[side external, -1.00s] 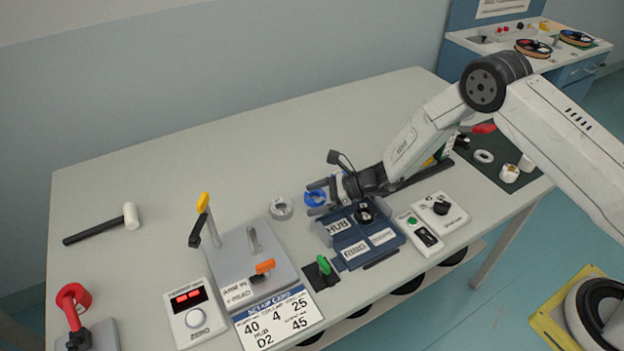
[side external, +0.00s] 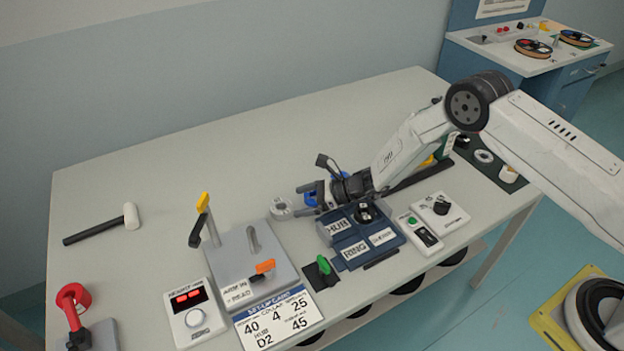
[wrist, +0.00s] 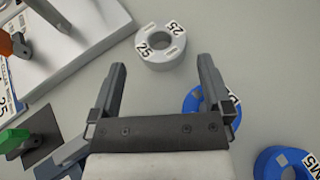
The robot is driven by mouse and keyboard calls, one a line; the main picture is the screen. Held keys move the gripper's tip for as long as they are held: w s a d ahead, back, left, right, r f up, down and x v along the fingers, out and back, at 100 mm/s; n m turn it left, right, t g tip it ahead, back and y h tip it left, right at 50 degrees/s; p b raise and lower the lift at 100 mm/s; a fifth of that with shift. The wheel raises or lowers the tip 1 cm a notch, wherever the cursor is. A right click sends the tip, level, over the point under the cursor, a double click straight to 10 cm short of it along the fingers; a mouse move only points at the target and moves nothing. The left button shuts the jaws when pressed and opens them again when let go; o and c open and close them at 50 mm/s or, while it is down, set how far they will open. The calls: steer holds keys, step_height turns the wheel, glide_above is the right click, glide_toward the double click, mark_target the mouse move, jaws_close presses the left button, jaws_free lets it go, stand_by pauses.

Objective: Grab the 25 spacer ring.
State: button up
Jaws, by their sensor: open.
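The 25 spacer ring (wrist: 161,47) is a light grey ring marked "25", lying flat on the table. In the side view the ring (side external: 281,208) lies left of my gripper (side external: 303,199), close to the fingertips. My gripper (wrist: 163,72) is open, low over the table, with nothing between its fingers. A blue ring (wrist: 210,101) lies partly under the right finger, its label partly hidden.
Another blue ring (wrist: 285,163) lies at the wrist view's lower right. The grey plate fixture (side external: 240,262) stands left of the grey ring. The blue HUB and RING holder (side external: 360,238) is in front of my gripper.

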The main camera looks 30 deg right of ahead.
mark_target(275, 207)
steer(key=shift+x, duration=2.6)
steer(key=c, duration=1.1)
steer(key=shift+r, duration=0.1)
